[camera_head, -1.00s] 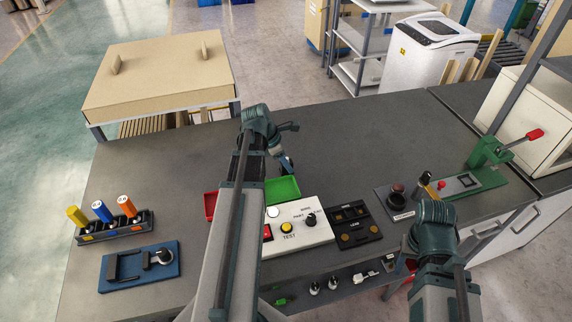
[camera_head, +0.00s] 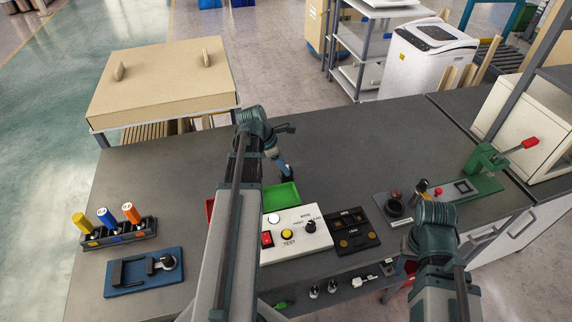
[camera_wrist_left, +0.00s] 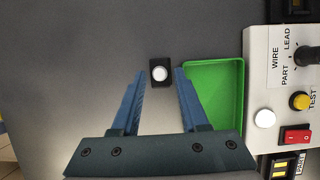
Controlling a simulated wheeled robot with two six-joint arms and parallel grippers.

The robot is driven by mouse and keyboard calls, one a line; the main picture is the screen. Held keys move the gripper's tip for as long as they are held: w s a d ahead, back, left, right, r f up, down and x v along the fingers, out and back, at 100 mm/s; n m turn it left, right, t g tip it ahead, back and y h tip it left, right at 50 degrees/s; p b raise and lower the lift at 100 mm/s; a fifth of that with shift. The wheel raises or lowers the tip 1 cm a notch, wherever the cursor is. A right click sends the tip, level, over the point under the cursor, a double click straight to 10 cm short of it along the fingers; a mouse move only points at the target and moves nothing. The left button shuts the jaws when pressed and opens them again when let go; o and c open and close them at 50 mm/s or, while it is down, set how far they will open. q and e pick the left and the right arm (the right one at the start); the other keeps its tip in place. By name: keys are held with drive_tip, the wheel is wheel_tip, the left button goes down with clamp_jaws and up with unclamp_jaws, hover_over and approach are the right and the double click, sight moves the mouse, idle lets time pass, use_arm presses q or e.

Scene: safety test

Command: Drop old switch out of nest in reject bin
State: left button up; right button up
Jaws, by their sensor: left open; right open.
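A small black square part with a round white top (camera_wrist_left: 160,72) lies on the grey table, left of the green tray (camera_wrist_left: 240,75). It looks like a switch; I cannot tell whether it is the old one. My left gripper (camera_wrist_left: 160,82) is open, its blue fingers on either side of this part. In the head view the left gripper (camera_head: 285,172) points down behind the green tray (camera_head: 283,194). A red bin (camera_head: 210,207) is mostly hidden by my left arm. A green fixture with a red-handled lever (camera_head: 490,160) has a square nest (camera_head: 463,187).
A white test box (camera_head: 290,238) stands in front of the green tray, with a black holder (camera_head: 352,230) to its right. The table's back middle is clear.

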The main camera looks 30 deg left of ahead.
use_arm(q)
drive_tip(key=p+v, duration=0.7)
drive_tip(key=v, duration=0.2)
drive_tip(key=s+d+f+m+g+y, duration=0.1)
drive_tip(key=s+d+m, duration=0.1)
drive_tip(key=d+m, duration=0.9)
drive_tip(key=s+d+m+g+y, duration=0.1)
drive_tip(key=s+d+m+g, duration=0.1)
drive_tip(key=d+m, duration=1)
drive_tip(key=d, duration=0.6)
drive_tip(key=shift+s+d+f+m+g+y, duration=0.25)
drive_tip(key=shift+d+f+m+g+y, duration=0.05)
drive_tip(key=shift+d+f, duration=0.05)
drive_tip(key=shift+o, duration=0.3)
drive_tip(key=s+d+m+y, duration=0.1)
drive_tip(key=s+d+m, duration=0.3)
drive_tip(key=d+m, duration=0.2)
drive_tip(key=shift+s+d+m, duration=0.2)
drive_tip(key=shift+d+m, duration=0.1)
drive_tip(key=shift+m, duration=0.8)
drive_tip(key=shift+w, duration=0.1)
